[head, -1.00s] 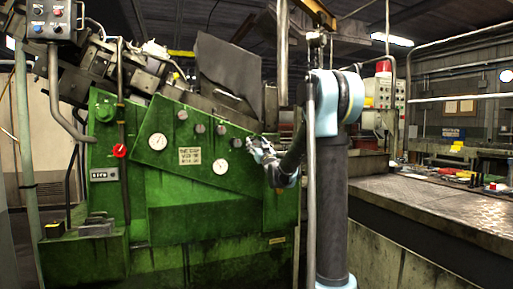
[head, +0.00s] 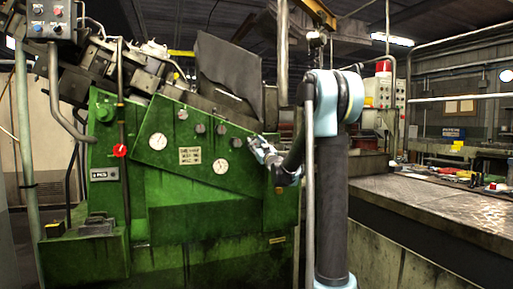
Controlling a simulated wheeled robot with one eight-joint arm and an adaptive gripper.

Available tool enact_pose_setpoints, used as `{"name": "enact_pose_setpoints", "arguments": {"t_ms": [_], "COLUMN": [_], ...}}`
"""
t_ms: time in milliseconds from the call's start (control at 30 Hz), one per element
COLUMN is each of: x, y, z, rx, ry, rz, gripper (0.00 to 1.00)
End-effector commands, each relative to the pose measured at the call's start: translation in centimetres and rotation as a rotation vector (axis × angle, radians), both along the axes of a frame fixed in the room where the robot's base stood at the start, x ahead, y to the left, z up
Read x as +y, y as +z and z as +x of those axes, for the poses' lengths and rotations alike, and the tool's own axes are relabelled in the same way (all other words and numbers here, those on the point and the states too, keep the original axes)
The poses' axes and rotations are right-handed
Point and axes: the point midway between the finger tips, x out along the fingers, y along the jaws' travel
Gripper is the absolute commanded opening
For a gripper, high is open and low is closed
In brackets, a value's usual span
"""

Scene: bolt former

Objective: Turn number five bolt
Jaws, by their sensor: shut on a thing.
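A row of round grey bolts slopes down to the right across the front of the green machine (head: 200,190). Bolts show at the upper left (head: 182,114), then further along (head: 200,128), near the middle (head: 221,129) and just left of my gripper (head: 237,142). My gripper (head: 254,143) is at the lower right end of this row, against the green panel. It is shut on the end bolt, which its fingers hide. The bolt numbers cannot be read at this size.
Two white gauges sit on the panel, one left (head: 158,141) and one below the bolts (head: 220,166), with a label plate (head: 190,156) between. A red knob (head: 120,150) is at left. A vertical metal pole (head: 309,190) stands before my arm. A metal-topped bench (head: 450,205) fills the right.

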Motion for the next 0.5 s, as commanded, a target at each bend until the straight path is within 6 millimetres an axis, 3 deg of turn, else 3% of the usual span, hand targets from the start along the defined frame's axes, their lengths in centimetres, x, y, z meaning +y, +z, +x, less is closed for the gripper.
{"name": "enact_pose_setpoints", "arguments": {"t_ms": [233,500], "x": [-0.09,0.02], "y": [0.03,0.01], "z": [0.1,0.07], "rx": [-0.047,-0.057], "ry": [-0.002,-0.001], "rz": [-0.147,-0.178], "gripper": [0.12,0.12]}}
